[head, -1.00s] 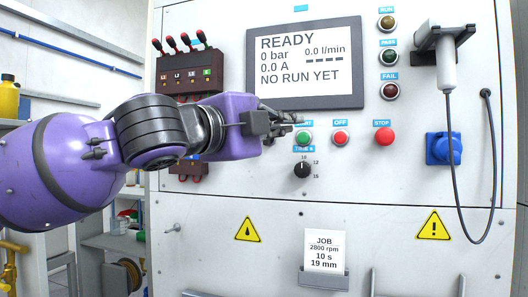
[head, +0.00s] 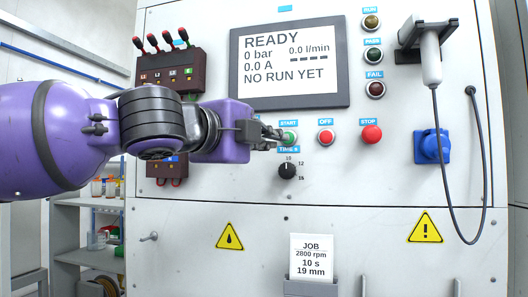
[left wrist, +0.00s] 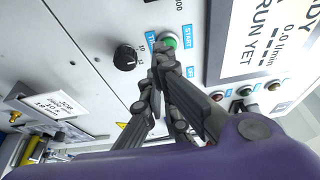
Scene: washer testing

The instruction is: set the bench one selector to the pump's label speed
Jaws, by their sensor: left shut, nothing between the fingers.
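My left gripper (head: 279,136) is shut and empty, its fingertips at the green START button (head: 289,139). The left wrist view shows the fingertips (left wrist: 158,44) close beside the green button (left wrist: 169,43); I cannot tell if they touch. A black knob (head: 287,171) labelled TIME s, with numbers around it, sits just below; it also shows in the left wrist view (left wrist: 125,58). Its pointer direction is unclear. At the top edge of the left wrist view, a cut-off marking (left wrist: 180,3) ends in 400. No pump is recognisable. My right gripper is not in view.
The display (head: 290,63) reads READY and NO RUN YET. Red OFF (head: 326,137) and STOP (head: 371,134) buttons are right of START. A job card (head: 311,256) reads 2800 rpm, 10 s, 19 mm. A cable (head: 452,205) hangs at the right.

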